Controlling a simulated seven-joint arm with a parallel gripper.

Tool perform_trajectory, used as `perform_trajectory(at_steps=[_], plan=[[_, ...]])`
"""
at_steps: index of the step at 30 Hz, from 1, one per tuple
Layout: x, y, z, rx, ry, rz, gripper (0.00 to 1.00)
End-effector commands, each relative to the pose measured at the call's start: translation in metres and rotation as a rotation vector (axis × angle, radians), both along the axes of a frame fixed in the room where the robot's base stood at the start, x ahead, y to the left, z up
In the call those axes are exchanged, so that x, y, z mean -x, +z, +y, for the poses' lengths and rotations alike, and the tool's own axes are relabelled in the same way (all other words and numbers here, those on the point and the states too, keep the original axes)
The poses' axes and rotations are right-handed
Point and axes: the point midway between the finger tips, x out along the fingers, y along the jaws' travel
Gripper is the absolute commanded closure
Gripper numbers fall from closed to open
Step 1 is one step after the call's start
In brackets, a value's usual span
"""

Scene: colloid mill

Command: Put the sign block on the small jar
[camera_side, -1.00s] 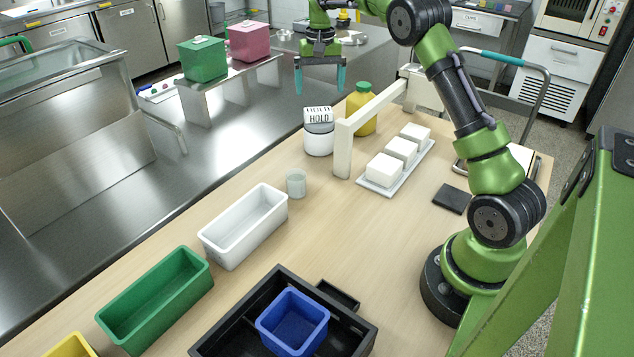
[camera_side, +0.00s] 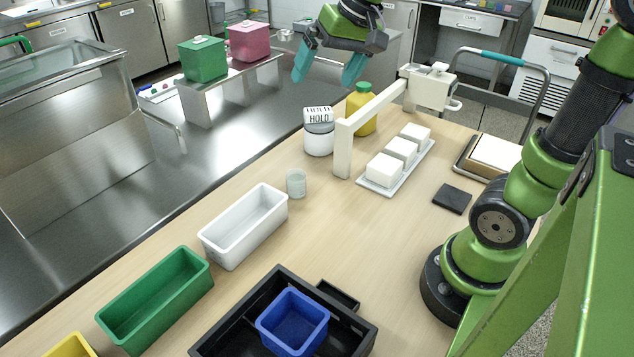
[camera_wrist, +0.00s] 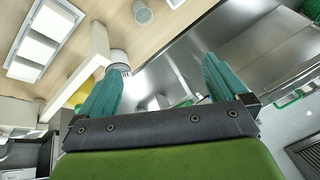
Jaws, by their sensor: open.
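The sign block (camera_side: 319,116), white with black lettering that reads HOLD, sits on top of a white round jar (camera_side: 319,144) behind the left post of the white bar. It appears to rest on the jar, its face tilted back. In the wrist view the jar (camera_wrist: 119,57) shows beyond the left finger, with part of the lettered block (camera_wrist: 120,69) at its end. My gripper (camera_side: 326,73) is open and empty, above and behind the block and apart from it. In the wrist view its two teal fingers (camera_wrist: 160,66) are spread with nothing between them.
A yellow bottle (camera_side: 362,108) stands close behind the jar. The white bar frame (camera_side: 372,113) and a tray of white blocks (camera_side: 395,176) are to the right. A small translucent cup (camera_side: 296,183) and a white bin (camera_side: 243,228) stand in front.

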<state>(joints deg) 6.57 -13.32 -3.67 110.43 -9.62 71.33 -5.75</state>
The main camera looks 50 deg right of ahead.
Motion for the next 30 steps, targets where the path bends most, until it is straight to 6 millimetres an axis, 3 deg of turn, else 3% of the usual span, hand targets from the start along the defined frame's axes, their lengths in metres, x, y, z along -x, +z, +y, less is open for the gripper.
perform_trajectory(at_steps=[1, 3, 6, 10, 16, 26, 30], plan=[[0.023, -0.004, 0.016, -0.003, 0.028, -0.043, 0.00], [0.047, -0.014, 0.033, -0.007, 0.057, -0.095, 0.00], [0.075, -0.030, 0.050, -0.009, 0.086, -0.157, 0.00], [0.098, -0.047, 0.061, -0.011, 0.108, -0.209, 0.00], [0.107, -0.057, 0.065, -0.012, 0.114, -0.230, 0.00], [0.107, -0.057, 0.064, -0.012, 0.111, -0.227, 0.00], [0.100, -0.069, 0.058, -0.019, 0.088, -0.169, 0.00]])
